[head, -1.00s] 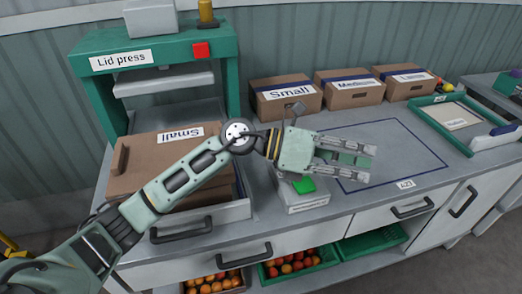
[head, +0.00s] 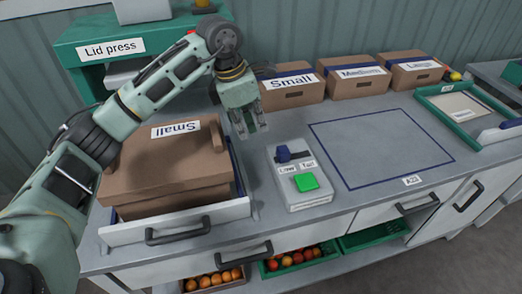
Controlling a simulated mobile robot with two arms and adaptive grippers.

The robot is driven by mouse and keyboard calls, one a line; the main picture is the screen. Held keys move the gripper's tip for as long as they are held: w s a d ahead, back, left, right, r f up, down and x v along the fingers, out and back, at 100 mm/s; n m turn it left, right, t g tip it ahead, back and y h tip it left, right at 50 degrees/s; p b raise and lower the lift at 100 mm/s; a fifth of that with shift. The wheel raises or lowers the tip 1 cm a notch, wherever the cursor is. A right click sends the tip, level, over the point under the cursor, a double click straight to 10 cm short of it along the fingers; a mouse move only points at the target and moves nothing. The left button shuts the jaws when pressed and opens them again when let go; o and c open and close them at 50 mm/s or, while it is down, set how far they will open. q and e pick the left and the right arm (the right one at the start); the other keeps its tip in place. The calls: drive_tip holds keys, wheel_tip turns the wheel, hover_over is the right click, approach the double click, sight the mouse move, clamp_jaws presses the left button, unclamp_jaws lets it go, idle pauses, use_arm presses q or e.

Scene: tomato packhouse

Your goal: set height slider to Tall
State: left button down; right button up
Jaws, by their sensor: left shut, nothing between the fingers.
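The height slider (head: 290,154) is a dark blue knob on a grey control box (head: 309,203) on the counter. Under it are a "Low" label (head: 287,169) on the left and a "Tall" label (head: 307,164) on the right. The knob's exact stop is hard to tell; it looks nearer the Low side. A green button (head: 306,181) is on the same box. My left gripper (head: 249,130) is shut and empty, pointing down above the counter, left of the slider and apart from it. My right gripper is not in view.
A lid press (head: 110,47) stands at the back left. A "Small" carton (head: 170,170) sits in a drawer-like tray (head: 185,224) left of the control box. Several labelled cartons (head: 355,84) line the wall. A blue outlined square (head: 385,140) on the counter is empty.

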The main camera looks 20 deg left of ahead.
sight(284, 147)
use_arm(q)
drive_tip(key=p+x, duration=0.2)
drive_tip(key=x, duration=0.8)
drive_tip(key=shift+d, duration=0.1)
drive_tip(key=w+d+b, duration=0.2)
drive_tip(key=d, duration=0.1)
drive_tip(key=w+d+b, duration=0.1)
drive_tip(key=d, duration=0.1)
drive_tip(key=shift+w+d+f, duration=0.1)
drive_tip(key=shift+w, duration=0.15)
drive_tip(key=shift+w+d, duration=0.15)
drive_tip(key=shift+d, duration=0.1)
drive_tip(key=shift+a+r, duration=0.1)
drive_tip(key=shift+r, duration=0.1)
drive_tip(key=shift+r, duration=0.1)
